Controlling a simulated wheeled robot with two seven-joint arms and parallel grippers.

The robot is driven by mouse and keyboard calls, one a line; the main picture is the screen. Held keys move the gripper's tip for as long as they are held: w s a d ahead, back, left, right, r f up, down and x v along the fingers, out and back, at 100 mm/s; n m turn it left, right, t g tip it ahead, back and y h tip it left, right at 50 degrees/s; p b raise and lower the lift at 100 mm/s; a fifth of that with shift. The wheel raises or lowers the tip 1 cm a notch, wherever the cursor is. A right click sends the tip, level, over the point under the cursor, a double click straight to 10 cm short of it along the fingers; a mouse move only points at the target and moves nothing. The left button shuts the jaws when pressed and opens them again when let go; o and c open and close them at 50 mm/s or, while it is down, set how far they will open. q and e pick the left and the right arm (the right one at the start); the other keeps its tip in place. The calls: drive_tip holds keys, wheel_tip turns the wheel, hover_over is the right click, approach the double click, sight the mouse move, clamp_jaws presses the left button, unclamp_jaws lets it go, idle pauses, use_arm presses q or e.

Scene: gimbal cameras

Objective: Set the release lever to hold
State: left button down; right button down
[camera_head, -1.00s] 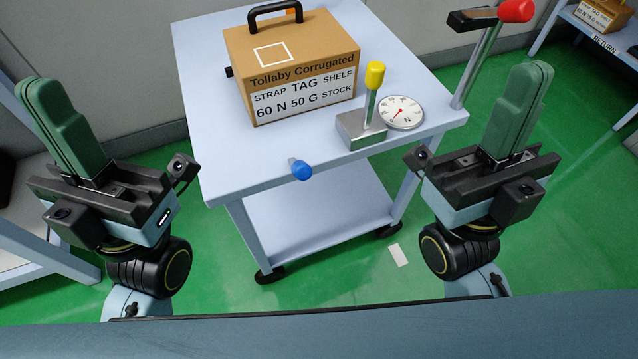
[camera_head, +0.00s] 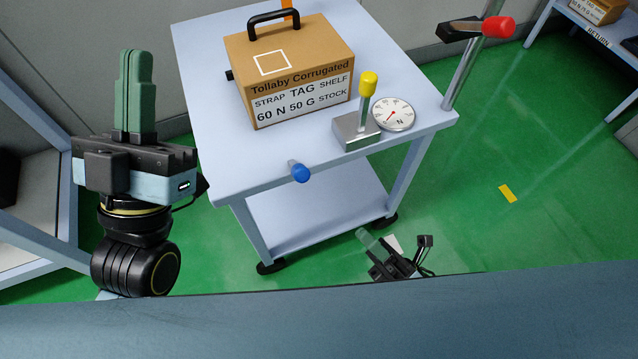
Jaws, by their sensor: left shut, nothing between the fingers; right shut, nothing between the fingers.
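A lever with a yellow knob (camera_head: 369,83) stands upright on a grey metal block (camera_head: 356,133) at the cart's front right. A blue knob (camera_head: 300,173) sticks out at the front edge, and a red-ended handle (camera_head: 497,27) sits on a post at the right corner. I see no hold marking, so I cannot tell which is the release lever. My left gripper (camera_head: 136,58) is shut and empty, pointing up left of the cart. My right gripper (camera_head: 363,237) is shut and empty, low in front of the cart, partly hidden by my body. Neither touches a lever.
A round dial (camera_head: 394,114) lies beside the yellow-knobbed lever. A cardboard box (camera_head: 292,75) with a black handle sits on the light-blue cart (camera_head: 232,170). A shelf unit (camera_head: 35,215) stands at left and a RETURN table (camera_head: 590,35) at far right. Green floor right of the cart is clear.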

drive_tip(key=shift+a+r, duration=0.1)
approach(297, 169)
drive_tip(key=w+a+r, duration=0.1)
drive_tip(key=w+a, duration=0.1)
use_arm(q)
drive_tip(key=shift+w+f, duration=0.15)
use_arm(e)
drive_tip(key=shift+x, duration=0.8)
use_arm(q)
drive_tip(key=shift+w+g, duration=0.1)
drive_tip(key=shift+g, duration=0.2)
